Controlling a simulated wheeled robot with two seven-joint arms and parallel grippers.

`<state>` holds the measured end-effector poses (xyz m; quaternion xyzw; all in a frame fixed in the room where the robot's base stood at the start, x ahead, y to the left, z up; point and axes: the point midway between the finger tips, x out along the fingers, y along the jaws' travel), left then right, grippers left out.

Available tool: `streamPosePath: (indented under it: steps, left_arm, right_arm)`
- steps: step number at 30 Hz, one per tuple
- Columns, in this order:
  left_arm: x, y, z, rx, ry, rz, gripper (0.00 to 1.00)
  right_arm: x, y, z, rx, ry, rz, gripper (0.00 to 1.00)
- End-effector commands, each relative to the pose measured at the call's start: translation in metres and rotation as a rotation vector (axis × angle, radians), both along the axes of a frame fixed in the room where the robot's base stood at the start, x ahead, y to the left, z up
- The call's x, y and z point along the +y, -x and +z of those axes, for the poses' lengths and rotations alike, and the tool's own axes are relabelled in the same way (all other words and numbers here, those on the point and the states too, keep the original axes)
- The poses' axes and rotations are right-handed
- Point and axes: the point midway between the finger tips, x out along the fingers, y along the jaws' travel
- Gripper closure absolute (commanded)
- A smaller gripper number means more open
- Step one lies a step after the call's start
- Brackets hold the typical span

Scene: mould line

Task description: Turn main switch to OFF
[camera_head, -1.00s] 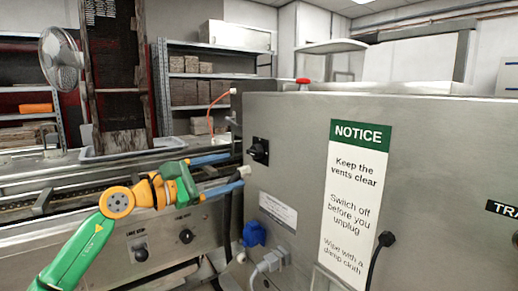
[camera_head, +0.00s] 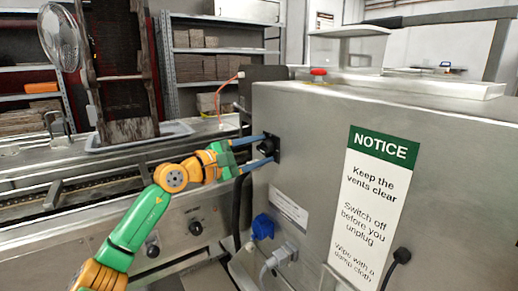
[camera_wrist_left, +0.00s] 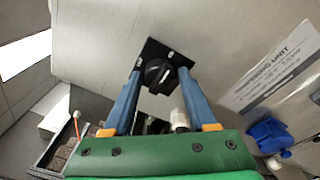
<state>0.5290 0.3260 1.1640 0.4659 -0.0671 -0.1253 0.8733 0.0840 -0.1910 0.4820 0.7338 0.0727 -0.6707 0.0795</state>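The main switch is a black rotary knob on a black square plate, on the side of the steel cabinet (camera_head: 310,150). In the head view the switch (camera_head: 277,151) is partly hidden by my fingers. In the left wrist view the switch knob (camera_wrist_left: 158,73) shows between the fingertips. My left gripper (camera_head: 267,146) is open, its two blue fingers on either side of the knob. It also shows in the left wrist view (camera_wrist_left: 159,78). I cannot tell whether the fingers touch the knob, nor read its position. My right gripper is in neither view.
Below the switch are a label (camera_head: 288,208), a blue plug (camera_head: 263,227) and a grey plug (camera_head: 279,259) with cables. A notice sign (camera_head: 372,200) is on the cabinet's face. A red button (camera_head: 318,72) sits on top. The conveyor (camera_head: 70,195) lies to the left.

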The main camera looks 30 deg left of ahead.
Motion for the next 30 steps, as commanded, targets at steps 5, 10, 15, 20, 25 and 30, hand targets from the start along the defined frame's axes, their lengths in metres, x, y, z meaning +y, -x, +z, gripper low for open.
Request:
streamPosePath:
  steps: [5,10,15,20,25,30]
  left_arm:
    - [0.000,0.000,0.000,0.001,0.001,-0.001,0.94]
    - [0.000,0.000,0.000,0.002,0.003,0.000,1.00]
    - [0.000,0.000,0.001,0.016,0.035,0.000,1.00]
    - [0.000,0.000,0.002,0.050,0.114,0.000,1.00]
    - [0.000,0.000,0.003,0.104,0.246,0.000,1.00]
    - [0.001,0.000,0.004,0.166,0.395,0.000,1.00]
  right_arm:
    - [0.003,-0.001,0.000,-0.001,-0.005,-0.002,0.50]
    - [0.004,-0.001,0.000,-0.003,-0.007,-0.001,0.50]
    - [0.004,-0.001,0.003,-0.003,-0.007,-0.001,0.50]
    - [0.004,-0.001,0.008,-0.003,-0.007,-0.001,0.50]
    - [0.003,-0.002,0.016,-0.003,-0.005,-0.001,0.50]
    - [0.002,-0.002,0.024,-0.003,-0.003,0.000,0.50]
